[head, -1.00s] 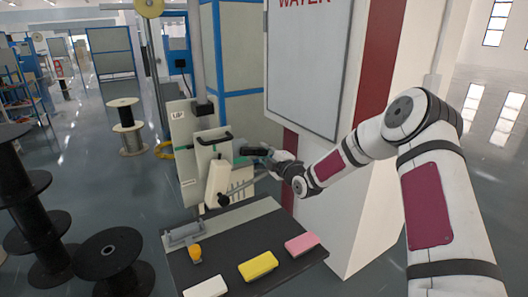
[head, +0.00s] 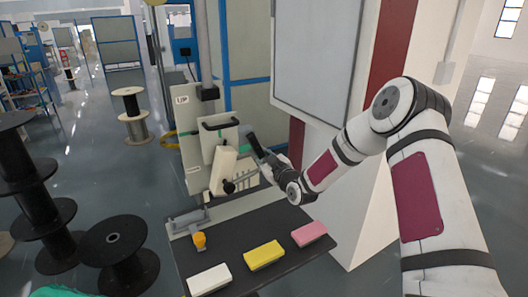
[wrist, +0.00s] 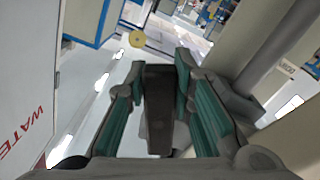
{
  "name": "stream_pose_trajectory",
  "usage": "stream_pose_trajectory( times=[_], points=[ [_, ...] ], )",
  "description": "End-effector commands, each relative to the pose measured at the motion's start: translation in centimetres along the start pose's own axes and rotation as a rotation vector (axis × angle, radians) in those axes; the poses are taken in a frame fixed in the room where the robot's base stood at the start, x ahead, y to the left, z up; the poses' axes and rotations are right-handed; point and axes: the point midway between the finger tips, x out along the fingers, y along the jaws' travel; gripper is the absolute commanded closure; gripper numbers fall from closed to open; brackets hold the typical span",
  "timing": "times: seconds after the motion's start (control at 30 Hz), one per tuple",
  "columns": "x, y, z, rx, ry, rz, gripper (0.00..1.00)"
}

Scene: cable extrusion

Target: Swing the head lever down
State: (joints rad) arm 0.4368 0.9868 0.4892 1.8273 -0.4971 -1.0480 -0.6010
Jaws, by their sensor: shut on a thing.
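The light grey machine with its tilted cream head (head: 223,168) stands behind the dark work table, left of centre in the head view. A thin grey rod runs from a black ball knob (head: 229,187) up and right toward my gripper (head: 266,158). My gripper is shut on a dark bar, the head lever's grip (head: 253,143), which tilts up and left beyond the fingers. In the wrist view the grip (wrist: 159,105) lies between the green-padded fingers of my gripper (wrist: 161,85). The join between grip and machine is hidden.
White (head: 209,279), yellow (head: 264,255) and pink (head: 309,233) blocks lie along the front of the dark table (head: 235,233). An orange knob (head: 199,240) stands at its left. Black spools (head: 120,250) stand left.

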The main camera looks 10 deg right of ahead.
Motion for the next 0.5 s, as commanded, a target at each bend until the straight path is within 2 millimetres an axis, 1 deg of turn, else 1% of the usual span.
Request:
stream_pose_trajectory(
  times=[0.2, 0.5],
  points=[
    [0.0, -1.4, -0.1, 0.185, 0.0, -0.001, 1.0],
    [0.0, -2.6, -0.5, 0.36, 0.0, 0.001, 1.0]
  ],
)
